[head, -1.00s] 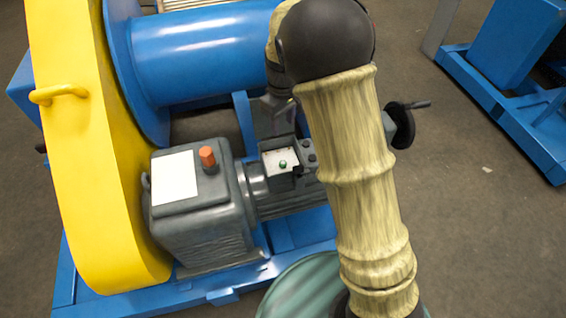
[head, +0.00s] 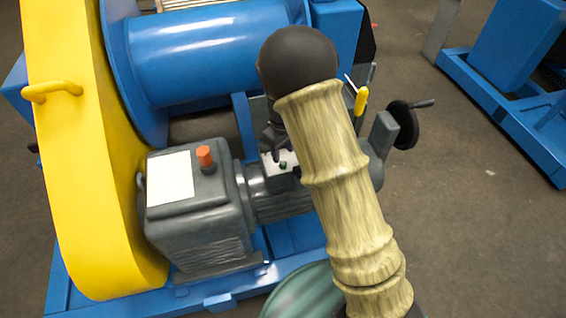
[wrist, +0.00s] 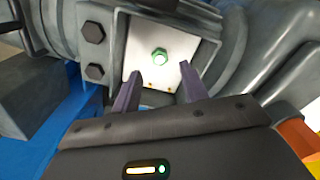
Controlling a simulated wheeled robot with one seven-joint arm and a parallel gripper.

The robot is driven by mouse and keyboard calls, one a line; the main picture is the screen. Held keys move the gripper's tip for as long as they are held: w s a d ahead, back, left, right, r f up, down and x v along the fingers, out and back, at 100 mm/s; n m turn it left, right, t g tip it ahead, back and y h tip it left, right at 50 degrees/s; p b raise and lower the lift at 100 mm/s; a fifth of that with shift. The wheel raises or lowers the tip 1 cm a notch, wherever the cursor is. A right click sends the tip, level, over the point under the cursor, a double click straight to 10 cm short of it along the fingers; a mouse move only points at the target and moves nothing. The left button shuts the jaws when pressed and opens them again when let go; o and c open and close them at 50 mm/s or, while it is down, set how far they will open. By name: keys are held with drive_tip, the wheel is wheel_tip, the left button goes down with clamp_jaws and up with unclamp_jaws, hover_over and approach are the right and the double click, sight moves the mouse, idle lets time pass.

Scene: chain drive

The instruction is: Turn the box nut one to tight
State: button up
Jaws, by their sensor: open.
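The box nut, a small green hex nut (wrist: 160,55), sits on a pale plate (wrist: 134,58) in the open terminal box on the grey motor. It also shows as a small green spot in the head view (head: 283,165). My gripper (wrist: 157,78) is open and empty. Its two dark fingers point toward the plate, one to each side of the nut and short of it in the wrist view. In the head view my gripper (head: 275,150) is just above the box, partly hidden by my arm.
Two dark bolts (wrist: 93,32) stand beside the plate. A grey gearbox (head: 190,205) with an orange cap (head: 206,157) and a yellow guard (head: 85,170) lie left of the box. A handwheel (head: 402,125) and a yellow-handled tool (head: 360,100) are to the right.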

sight(283, 164)
wheel_tip(283, 164, down, 5)
drive_tip(key=shift+b, duration=0.6)
drive_tip(key=shift+c, duration=0.2)
clamp_jaws()
